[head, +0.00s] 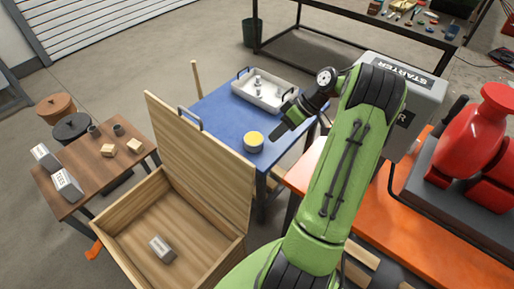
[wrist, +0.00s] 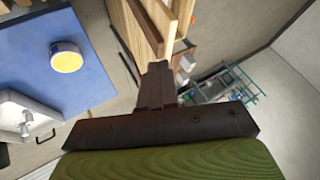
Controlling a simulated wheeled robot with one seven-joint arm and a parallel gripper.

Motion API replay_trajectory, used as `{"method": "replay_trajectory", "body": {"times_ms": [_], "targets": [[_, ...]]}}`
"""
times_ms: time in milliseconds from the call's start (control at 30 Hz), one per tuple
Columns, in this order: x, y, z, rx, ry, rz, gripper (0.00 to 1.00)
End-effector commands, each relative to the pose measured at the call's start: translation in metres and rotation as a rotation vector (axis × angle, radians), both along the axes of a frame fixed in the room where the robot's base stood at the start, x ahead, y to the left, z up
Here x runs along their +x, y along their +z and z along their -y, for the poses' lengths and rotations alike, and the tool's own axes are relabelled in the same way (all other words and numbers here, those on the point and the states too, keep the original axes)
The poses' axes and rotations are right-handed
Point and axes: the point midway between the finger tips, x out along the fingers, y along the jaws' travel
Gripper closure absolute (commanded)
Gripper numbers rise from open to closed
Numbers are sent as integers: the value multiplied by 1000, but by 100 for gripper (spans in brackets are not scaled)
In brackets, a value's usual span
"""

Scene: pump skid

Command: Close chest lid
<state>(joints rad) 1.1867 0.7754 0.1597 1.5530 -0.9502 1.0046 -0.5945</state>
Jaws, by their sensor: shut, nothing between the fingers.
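The wooden chest (head: 195,262) stands at the lower left in the head view, open at the top. Its lid (head: 200,155) is raised, standing steeply on the side towards the blue table. A grey block (head: 161,249) lies inside the chest. My gripper (head: 277,138) is shut and empty, to the right of the lid and above the blue table. In the wrist view my fingertips (wrist: 157,68) are together, just below a wooden edge that looks like the lid (wrist: 148,22). I cannot tell whether they touch it.
The blue table (head: 211,115) behind the lid holds a yellow-topped white tub (head: 253,142) and a white tray (head: 264,92). A brown table (head: 85,165) with small items stands left of the chest. An orange bench (head: 420,220) with a red pump (head: 475,135) stands right.

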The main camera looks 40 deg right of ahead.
Motion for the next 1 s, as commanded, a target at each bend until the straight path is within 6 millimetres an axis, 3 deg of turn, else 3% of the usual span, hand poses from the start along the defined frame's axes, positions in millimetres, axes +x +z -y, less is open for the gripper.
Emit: {"method": "replay_trajectory", "body": {"times_ms": [533, 1000], "targets": [[27, -72, -51, 3, 2, -1, 100], [30, -79, -56, 0, 0, 1, 100]]}}
